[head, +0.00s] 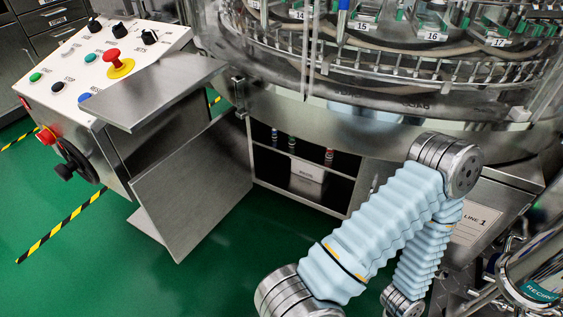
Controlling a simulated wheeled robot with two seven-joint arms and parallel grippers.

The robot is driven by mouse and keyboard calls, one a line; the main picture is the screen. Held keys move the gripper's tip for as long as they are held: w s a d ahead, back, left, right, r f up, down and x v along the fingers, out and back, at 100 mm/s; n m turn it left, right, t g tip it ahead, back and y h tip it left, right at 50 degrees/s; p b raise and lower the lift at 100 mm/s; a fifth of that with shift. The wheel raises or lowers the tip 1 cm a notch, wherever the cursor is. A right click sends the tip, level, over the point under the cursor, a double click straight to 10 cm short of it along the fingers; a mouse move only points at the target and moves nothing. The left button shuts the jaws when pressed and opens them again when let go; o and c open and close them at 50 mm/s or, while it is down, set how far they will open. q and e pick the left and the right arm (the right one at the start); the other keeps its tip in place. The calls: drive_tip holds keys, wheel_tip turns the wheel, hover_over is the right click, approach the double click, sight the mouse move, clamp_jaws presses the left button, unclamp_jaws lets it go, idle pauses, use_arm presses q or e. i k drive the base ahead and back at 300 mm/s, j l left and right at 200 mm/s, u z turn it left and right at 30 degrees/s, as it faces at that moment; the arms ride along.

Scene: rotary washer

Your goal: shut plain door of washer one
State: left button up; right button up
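The washer (400,125) is a large round steel machine across the top and right, and a plate on it reads "LINE 1" (480,222). A plain grey metal door (195,190) stands open at the lower left, swung out from the cabinet under the drum. Its hinge side is near the left edge of the cabinet opening (300,170), which shows shelves with small bottles and a white labelled box (306,171). An arm in a light-blue ribbed sleeve bends in front of the washer at the right. Neither gripper shows, and nothing visible touches the door.
A control console (95,75) with a red emergency button (111,56) stands at the left. A flat metal panel (150,92) sticks out beside it, above the door. Green floor (240,270) is clear in front of the cabinet. Steel pipework (530,265) is at the lower right.

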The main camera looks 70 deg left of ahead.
sight(184, 195)
drive_tip(key=k+z, duration=0.35)
drive_tip(key=k, duration=1.1)
drive_tip(key=k+j+u, duration=0.65)
drive_tip(key=k+j, duration=0.15)
